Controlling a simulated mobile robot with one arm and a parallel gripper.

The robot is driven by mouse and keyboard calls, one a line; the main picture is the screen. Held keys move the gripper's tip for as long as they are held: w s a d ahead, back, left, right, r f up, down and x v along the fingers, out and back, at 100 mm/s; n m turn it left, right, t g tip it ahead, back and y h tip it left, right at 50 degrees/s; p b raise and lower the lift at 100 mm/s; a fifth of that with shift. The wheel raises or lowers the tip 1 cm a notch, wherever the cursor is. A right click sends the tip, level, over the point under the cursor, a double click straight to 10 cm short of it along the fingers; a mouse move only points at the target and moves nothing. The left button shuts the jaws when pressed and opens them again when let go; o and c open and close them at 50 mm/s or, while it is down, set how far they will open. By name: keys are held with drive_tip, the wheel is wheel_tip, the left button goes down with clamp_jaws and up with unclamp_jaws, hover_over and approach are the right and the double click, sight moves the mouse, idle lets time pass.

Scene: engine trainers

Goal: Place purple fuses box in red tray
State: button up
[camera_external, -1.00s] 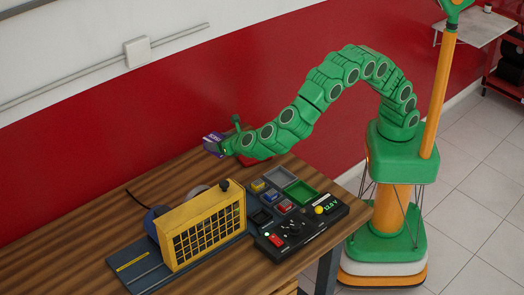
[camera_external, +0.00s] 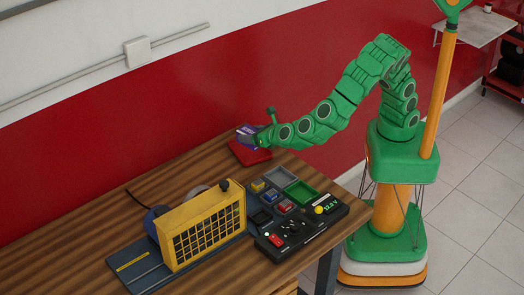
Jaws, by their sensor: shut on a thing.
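The purple fuses box (camera_external: 246,133) is held at the end of my arm, near the back edge of the wooden table. My gripper (camera_external: 257,139) is shut on it; the fingers are small and partly hidden. The red tray (camera_external: 248,154) lies on the table just below the box. The box appears above the tray, slightly toward its back; I cannot tell whether it touches the tray.
A yellow grilled unit (camera_external: 203,228) stands on a dark base at the front left. A black control panel (camera_external: 322,219) with several small bins, including a green one (camera_external: 301,192), sits at the right. The wooden table (camera_external: 165,190) is clear at the back left. A red wall rises behind.

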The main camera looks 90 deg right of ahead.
drive_tip(key=s+d+r+m+g+h, duration=0.1)
drive_tip(key=s+d+r+m+h, duration=0.1)
drive_tip(key=s+d, duration=1.05)
hover_over(252, 152)
drive_tip(key=s, duration=0.1)
drive_tip(key=shift+y, duration=0.3)
drive_tip(key=f, duration=0.8)
drive_tip(key=shift+s+d+f, duration=0.15)
drive_tip(key=shift+d+f, duration=0.05)
drive_tip(key=shift+f, duration=0.05)
drive_tip(key=shift+w+a+f, duration=0.1)
drive_tip(key=shift+w+f, duration=0.5)
drive_tip(key=shift+f, duration=1.75)
drive_tip(key=o, duration=1.1)
drive_tip(key=shift+f, duration=0.1)
